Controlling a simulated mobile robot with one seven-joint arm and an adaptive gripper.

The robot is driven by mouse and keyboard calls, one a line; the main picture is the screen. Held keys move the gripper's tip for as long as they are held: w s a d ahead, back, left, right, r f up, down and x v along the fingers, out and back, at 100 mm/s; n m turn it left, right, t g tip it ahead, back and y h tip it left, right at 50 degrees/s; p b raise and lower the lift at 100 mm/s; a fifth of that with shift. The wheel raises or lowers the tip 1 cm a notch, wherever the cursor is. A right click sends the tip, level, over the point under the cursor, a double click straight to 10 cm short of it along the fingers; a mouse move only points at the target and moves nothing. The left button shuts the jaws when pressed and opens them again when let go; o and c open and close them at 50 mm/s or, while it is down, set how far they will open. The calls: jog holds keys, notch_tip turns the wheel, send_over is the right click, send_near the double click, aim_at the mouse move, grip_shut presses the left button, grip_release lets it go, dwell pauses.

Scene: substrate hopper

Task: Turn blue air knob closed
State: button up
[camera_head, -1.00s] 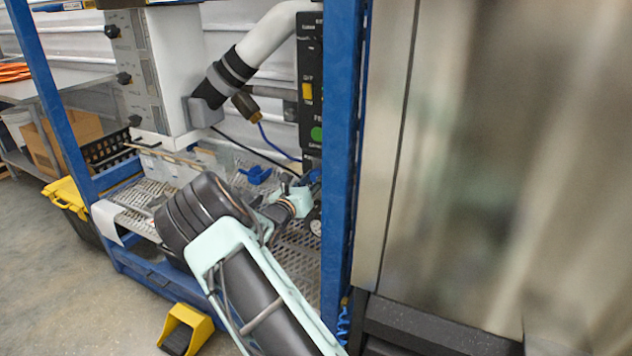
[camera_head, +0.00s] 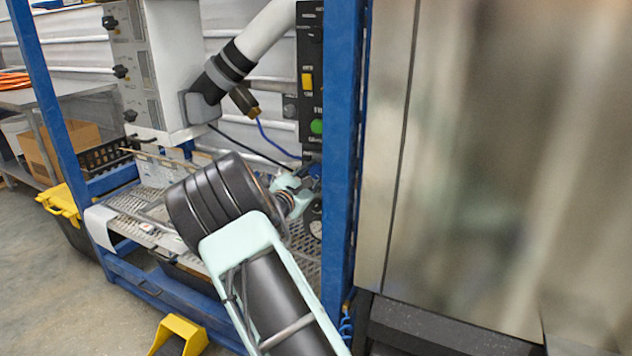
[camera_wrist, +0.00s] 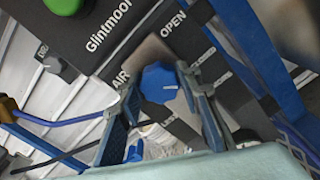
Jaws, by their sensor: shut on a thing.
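The blue air knob (camera_wrist: 160,84) sits on a grey plate of the dark panel in the wrist view, beside the words AIR and OPEN. A short white mark shows on its face, lying nearly level in the picture. My gripper (camera_wrist: 159,88) has one finger on each side of the knob and is shut on it. In the head view my gripper (camera_head: 304,188) reaches the low end of the panel by the blue post. The knob is mostly hidden there by my gripper.
A dark control panel (camera_head: 311,75) with a yellow switch and green button (camera_head: 317,126) stands above my gripper. A blue post (camera_head: 346,150) is close on the right, beside a large metal cabinet (camera_head: 460,150). A perforated shelf (camera_head: 140,197) lies below.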

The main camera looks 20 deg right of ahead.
jog(key=shift+m+b, duration=0.4)
jog(key=shift+m, duration=0.1)
jog(key=o, duration=1.2)
jog(key=shift+c, duration=0.2)
jog(key=v, duration=1.2)
